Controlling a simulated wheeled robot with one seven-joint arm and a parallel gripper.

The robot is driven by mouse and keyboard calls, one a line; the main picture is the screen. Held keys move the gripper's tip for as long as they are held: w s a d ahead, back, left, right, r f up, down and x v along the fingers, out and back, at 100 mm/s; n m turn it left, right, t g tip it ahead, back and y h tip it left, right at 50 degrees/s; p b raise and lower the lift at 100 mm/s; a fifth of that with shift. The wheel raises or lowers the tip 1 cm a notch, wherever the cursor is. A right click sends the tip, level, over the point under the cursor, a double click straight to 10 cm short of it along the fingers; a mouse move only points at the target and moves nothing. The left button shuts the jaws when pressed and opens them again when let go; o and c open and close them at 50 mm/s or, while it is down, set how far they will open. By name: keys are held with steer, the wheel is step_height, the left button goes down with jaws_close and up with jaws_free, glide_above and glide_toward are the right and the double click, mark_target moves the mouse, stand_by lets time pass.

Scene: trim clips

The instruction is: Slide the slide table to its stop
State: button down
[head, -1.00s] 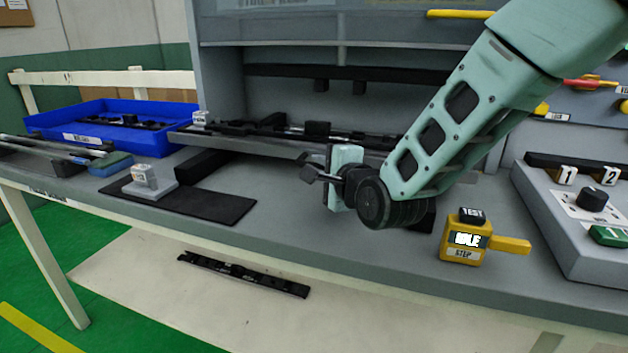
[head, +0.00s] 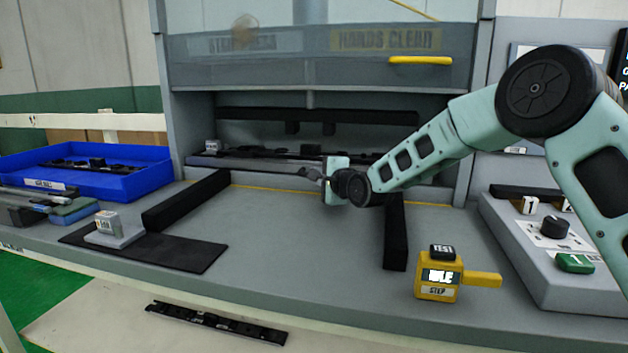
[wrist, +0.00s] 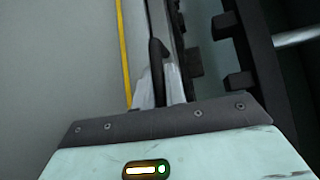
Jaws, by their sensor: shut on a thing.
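The slide table (head: 225,163) is a grey plate bearing a dark trim strip (head: 262,152) and a small tagged block (head: 211,146). It sits back inside the press opening, behind the two black rails. My gripper (head: 312,174) is at its front edge. In the wrist view my gripper (wrist: 162,98) is shut on a thin black bar (wrist: 156,52), which looks like the table's handle. The fingertips hide part of the bar. Whether the table touches a stop at the back cannot be seen.
Black rails (head: 188,200) and (head: 396,232) stand on the bench, with clear surface between them. A yellow TEST tester (head: 437,288) is at the front right, beside a control box (head: 540,240). A blue tray (head: 120,176) is at the left. The raised guard has a yellow handle (head: 420,60).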

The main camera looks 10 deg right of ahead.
steer(key=shift+w+d+r, duration=0.15)
steer(key=shift+w+d, duration=0.05)
steer(key=shift+d, duration=0.05)
steer(key=c, duration=1.5)
jaws_free()
steer(key=shift+w, duration=0.1)
steer(key=shift+o, duration=0.2)
steer(key=shift+a, duration=0.15)
steer(key=v, duration=1.2)
